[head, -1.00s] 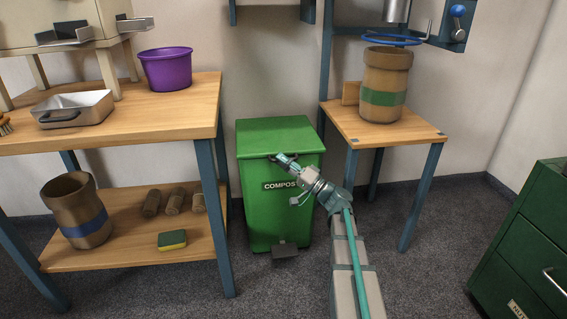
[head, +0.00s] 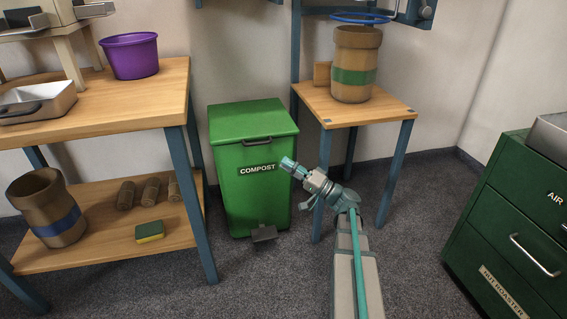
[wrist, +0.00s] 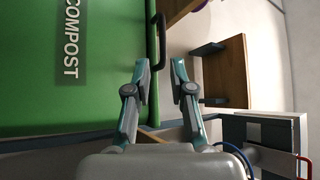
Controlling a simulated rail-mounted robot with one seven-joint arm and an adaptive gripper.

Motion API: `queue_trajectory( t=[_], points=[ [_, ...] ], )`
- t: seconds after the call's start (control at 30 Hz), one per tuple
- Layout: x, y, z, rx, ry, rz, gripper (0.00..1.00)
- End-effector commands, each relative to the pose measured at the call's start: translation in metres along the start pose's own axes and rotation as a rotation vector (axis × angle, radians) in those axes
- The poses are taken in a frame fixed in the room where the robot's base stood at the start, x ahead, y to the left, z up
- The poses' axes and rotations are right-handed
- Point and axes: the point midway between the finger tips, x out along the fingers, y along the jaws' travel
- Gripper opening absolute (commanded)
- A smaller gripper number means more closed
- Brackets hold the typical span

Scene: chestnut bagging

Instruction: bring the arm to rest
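My arm reaches forward from the bottom of the head view, with my gripper (head: 287,162) in front of the right side of the green compost bin (head: 245,205). In the wrist view my gripper (wrist: 160,68) has its two fingers apart, with nothing held between them. The bin's lid (head: 250,121) is closed. The dark lid handle (head: 265,141) is above and left of the fingertips in the head view. In the wrist view the handle (wrist: 161,40) appears beyond the fingertips, apart from them.
A wooden bench (head: 120,105) on the left carries a purple tub (head: 130,56) and a metal pan (head: 40,104). A small table (head: 375,112) on the right bears a green-banded sack (head: 354,65). A green drawer cabinet (head: 510,230) stands far right. Floor (head: 410,235) beside my arm is clear.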

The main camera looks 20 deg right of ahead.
Motion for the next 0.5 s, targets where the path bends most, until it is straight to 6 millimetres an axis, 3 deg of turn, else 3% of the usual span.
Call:
queue_trajectory(
  t=[0.5],
  points=[
    [0.0001, 0.0072, 0.004, 0.061, -0.017, 0.034, 0.23]
  ],
)
